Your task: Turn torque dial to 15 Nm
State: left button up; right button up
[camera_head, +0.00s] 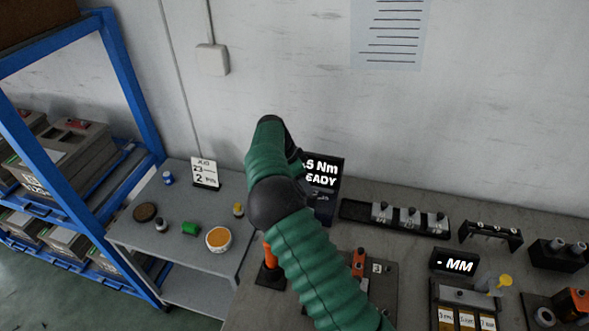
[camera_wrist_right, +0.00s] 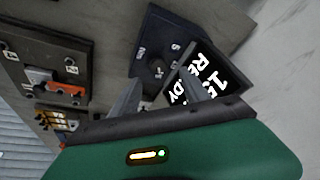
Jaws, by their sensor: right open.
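The torque unit has a dark display (camera_head: 322,172) that reads ".5 Nm" and "EADY" in the head view, its left part hidden by my right arm. In the right wrist view the tilted display (camera_wrist_right: 203,77) shows "15" and "READY", partly covered by a finger. Beside it is a dark dial panel (camera_wrist_right: 160,35) with small white marks; the dial itself is hard to make out. My right gripper (camera_wrist_right: 160,92) is open, its two fingers apart in front of the panel. I cannot tell whether they touch the dial. My left gripper is not in view.
A grey side shelf (camera_head: 150,230) holds a sign, an orange-filled tub (camera_head: 218,238) and small parts. A blue rack (camera_head: 130,70) stands at left. An orange-handled tool (camera_head: 270,262), a socket rail (camera_head: 395,217) and a "- MM" display (camera_head: 455,262) crowd the bench.

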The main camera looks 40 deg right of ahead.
jog(key=v, duration=0.9)
jog(key=shift+a+r, duration=0.2)
jog(key=shift+a, duration=0.05)
